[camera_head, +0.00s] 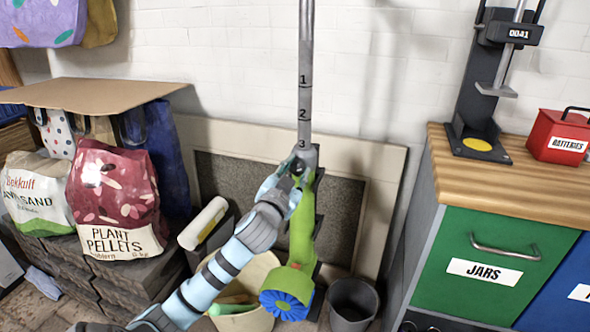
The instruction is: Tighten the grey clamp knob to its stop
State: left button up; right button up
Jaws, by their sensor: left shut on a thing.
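A grey metal pole (305,70) marked 1, 2 and 3 rises upright from a green tool body (302,228) with a blue toothed wheel (287,292) at its lower end. A grey collar (309,157) joins pole and body just below the 3 mark. The grey clamp knob (297,167) sits at this collar, mostly hidden by my fingers. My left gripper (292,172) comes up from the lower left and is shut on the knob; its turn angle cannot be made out. My right gripper is not in view.
A beige bin (258,270) and dark bucket (352,300) stand near the tool. A plant pellets bag (112,190) is at left. At right, a wooden counter (465,185) over a green JARS drawer (490,262) holds a black press (480,90) and red batteries box (560,135).

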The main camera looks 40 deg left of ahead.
pick_arm(q)
jog(key=shift+r+m+p, duration=0.15)
jog(key=shift+m+p, duration=0.35)
jog(key=shift+p, duration=0.15)
jog(key=m+p, duration=0.8)
jog(key=shift+m, duration=0.4)
jog(key=m+p, duration=0.2)
jog(key=m, duration=0.1)
jog(key=shift+m+p, duration=0.3)
jog(key=m+p, duration=0.1)
jog(key=m, duration=0.2)
jog(key=shift+f+m+p, duration=0.2)
jog(key=shift+m+p, duration=0.1)
jog(key=shift+p, duration=0.05)
jog(key=m+p, duration=0.1)
jog(key=m, duration=0.3)
jog(key=shift+f+p, duration=0.1)
jog(key=shift+p, duration=0.2)
jog(key=shift+f+m+p, duration=0.1)
jog(key=shift+m+p, duration=0.2)
jog(key=shift+m, duration=0.9)
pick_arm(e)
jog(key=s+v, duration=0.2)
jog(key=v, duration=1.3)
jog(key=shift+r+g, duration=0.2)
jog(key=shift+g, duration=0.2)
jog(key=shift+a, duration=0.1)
